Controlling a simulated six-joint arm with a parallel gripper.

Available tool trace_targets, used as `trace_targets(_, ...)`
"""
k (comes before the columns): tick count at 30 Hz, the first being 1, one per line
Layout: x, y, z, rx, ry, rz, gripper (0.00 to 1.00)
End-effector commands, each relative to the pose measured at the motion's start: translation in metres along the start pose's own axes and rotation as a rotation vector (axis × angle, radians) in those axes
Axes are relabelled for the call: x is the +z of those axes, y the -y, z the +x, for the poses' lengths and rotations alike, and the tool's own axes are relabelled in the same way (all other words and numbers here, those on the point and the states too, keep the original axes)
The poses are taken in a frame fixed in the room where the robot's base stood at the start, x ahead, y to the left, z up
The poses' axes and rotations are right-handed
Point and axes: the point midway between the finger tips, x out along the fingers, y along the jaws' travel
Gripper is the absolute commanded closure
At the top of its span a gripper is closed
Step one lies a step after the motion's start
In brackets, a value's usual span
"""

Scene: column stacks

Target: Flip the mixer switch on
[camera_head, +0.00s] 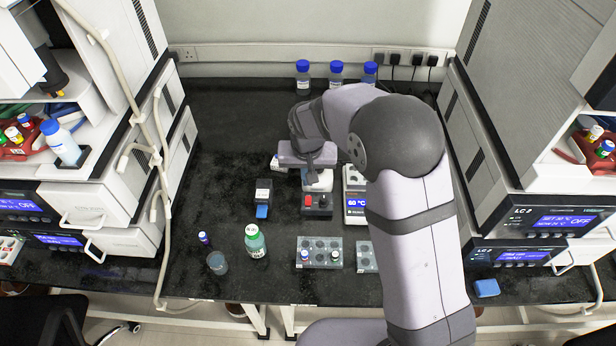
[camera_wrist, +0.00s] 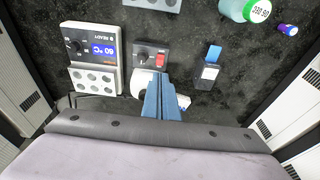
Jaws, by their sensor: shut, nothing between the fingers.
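The mixer (camera_head: 322,211) stands on the dark bench near the middle, with a dark front, a red switch (camera_head: 309,200) and a round knob to the right of it. In the wrist view the mixer (camera_wrist: 145,50) is just past the fingertips, with the red switch (camera_wrist: 161,58) and a pale rounded part partly hidden behind the fingers. My gripper (camera_head: 309,160) is above the back of the mixer in the head view. Its blue fingers are shut and empty in the wrist view (camera_wrist: 162,78), pointing towards the switch side. I cannot tell whether they touch it.
A heater block (camera_head: 356,187) with a lit display is right beside the mixer. A dark, blue-ended device (camera_head: 263,196) stands to the left. A green-filled bottle (camera_head: 255,242), a beaker (camera_head: 217,262) and a grey vial rack (camera_head: 319,246) are nearer the front. Instrument stacks flank the bench.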

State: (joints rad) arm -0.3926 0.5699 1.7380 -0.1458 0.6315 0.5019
Motion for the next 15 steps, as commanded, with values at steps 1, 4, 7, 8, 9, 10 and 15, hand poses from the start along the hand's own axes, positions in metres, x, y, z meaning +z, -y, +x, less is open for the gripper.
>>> trace_targets(1,0.0,0.0,0.001,0.0,0.0,0.0,1.0)
trace_targets(4,-0.002,0.0,0.003,0.0,-0.002,0.0,1.0)
trace_targets(7,-0.006,0.0,0.004,-0.001,-0.004,0.001,1.0)
trace_targets(8,-0.008,0.001,0.004,-0.001,-0.005,0.001,1.0)
trace_targets(9,-0.009,0.0,0.004,-0.001,-0.005,0.001,1.0)
trace_targets(10,-0.011,0.0,0.004,-0.001,-0.005,0.001,1.0)
trace_targets(15,-0.015,0.0,0.0,-0.001,-0.004,0.0,1.0)
